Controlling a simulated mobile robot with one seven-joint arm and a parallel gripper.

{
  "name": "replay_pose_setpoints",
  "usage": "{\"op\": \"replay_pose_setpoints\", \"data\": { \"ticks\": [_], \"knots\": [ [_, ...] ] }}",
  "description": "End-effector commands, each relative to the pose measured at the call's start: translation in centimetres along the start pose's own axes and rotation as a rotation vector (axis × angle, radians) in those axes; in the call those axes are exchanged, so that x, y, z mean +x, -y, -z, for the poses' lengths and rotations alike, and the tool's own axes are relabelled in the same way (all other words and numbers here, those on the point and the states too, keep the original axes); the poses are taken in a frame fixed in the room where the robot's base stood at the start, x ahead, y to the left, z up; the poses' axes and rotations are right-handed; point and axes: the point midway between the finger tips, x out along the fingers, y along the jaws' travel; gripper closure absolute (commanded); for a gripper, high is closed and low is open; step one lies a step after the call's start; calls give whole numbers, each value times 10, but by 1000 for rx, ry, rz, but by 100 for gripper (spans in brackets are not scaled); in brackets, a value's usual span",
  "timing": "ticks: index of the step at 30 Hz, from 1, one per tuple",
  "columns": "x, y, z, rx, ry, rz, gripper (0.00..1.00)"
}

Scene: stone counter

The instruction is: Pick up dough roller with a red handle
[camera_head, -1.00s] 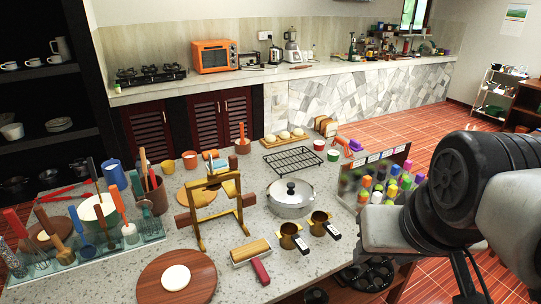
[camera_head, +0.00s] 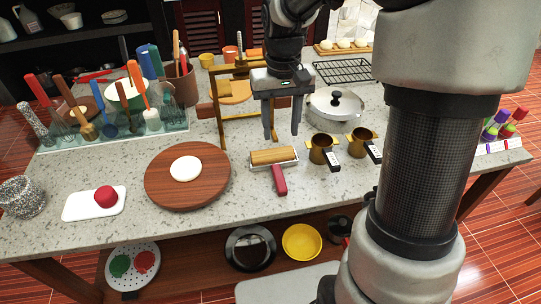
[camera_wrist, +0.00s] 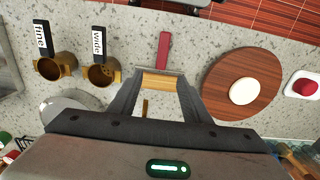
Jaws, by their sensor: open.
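The dough roller (camera_head: 273,157) lies on the stone counter, with a wooden barrel, a metal frame and a red handle (camera_head: 279,180) pointing toward the counter's front edge. In the wrist view its red handle (camera_wrist: 163,52) shows beyond my fingertips, and its wooden barrel (camera_wrist: 157,84) shows between the fingers. My gripper (camera_head: 283,136) is open and empty. It points down above the counter, just behind and over the roller's barrel in the head view. The fingers do not visibly grip anything.
A round wooden board (camera_head: 158,191) with dough lies left of the roller. Two brass cups with dark handles (camera_head: 321,149) stand close on the right. A wooden stand (camera_head: 219,112) and a lidded pot (camera_head: 345,104) are behind. The counter around the red handle is clear.

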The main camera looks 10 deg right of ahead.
Motion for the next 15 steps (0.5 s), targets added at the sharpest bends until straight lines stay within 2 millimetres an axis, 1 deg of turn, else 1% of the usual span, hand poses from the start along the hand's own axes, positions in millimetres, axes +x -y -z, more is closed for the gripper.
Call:
{"op": "replay_pose_setpoints", "data": {
  "ticks": [1,9,12,15],
  "knots": [
    [15,0,-1,1,5,0,56],
    [72,0,-2,0,3,0,56],
    [87,0,-1,0,2,0,56],
    [94,0,-1,0,1,-1,56]
  ]
}}
